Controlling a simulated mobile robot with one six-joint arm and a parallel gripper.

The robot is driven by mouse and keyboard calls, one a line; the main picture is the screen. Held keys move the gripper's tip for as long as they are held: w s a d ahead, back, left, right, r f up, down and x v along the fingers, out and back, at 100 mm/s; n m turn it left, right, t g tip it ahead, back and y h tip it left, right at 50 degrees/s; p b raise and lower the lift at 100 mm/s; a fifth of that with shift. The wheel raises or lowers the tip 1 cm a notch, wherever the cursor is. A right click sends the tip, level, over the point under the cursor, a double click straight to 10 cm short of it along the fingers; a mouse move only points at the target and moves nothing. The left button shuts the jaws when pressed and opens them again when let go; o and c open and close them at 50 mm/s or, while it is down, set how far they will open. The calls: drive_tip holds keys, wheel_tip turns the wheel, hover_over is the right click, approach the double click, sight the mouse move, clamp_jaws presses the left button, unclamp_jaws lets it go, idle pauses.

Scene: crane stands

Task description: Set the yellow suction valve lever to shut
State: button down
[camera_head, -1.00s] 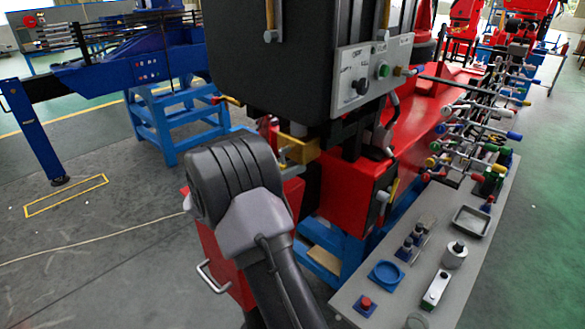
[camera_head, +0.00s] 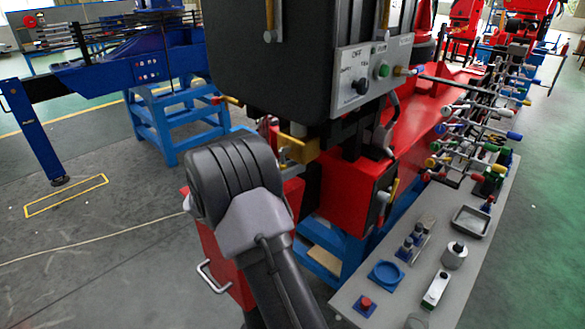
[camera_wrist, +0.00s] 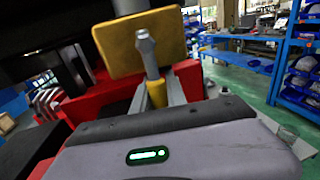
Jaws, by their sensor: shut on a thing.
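In the wrist view, the yellow lever grip (camera_wrist: 157,93) points toward me, with a grey metal stem (camera_wrist: 147,50) rising from it. My gripper (camera_wrist: 158,90) is shut on the yellow grip, with a grey finger on either side. A wide yellow plate (camera_wrist: 120,45) stands right behind the stem. In the head view, a yellow block (camera_head: 298,150) shows below the black box. My own arm hides the gripper and most of the lever there.
The black box (camera_head: 290,75) with a switch panel (camera_head: 372,75) hangs close above. Red machine parts (camera_head: 350,195) lie to the right. A grey bench (camera_head: 470,255) with small parts stands at the lower right. The floor (camera_head: 90,250) at the left is mostly clear.

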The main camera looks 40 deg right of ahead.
drive_tip(key=m, duration=0.1)
drive_tip(key=w+m, duration=0.1)
drive_tip(key=shift+w+m, duration=0.25)
drive_tip(key=shift+m, duration=0.15)
drive_tip(key=c, duration=1.3)
unclamp_jaws()
drive_tip(key=shift+a, duration=0.1)
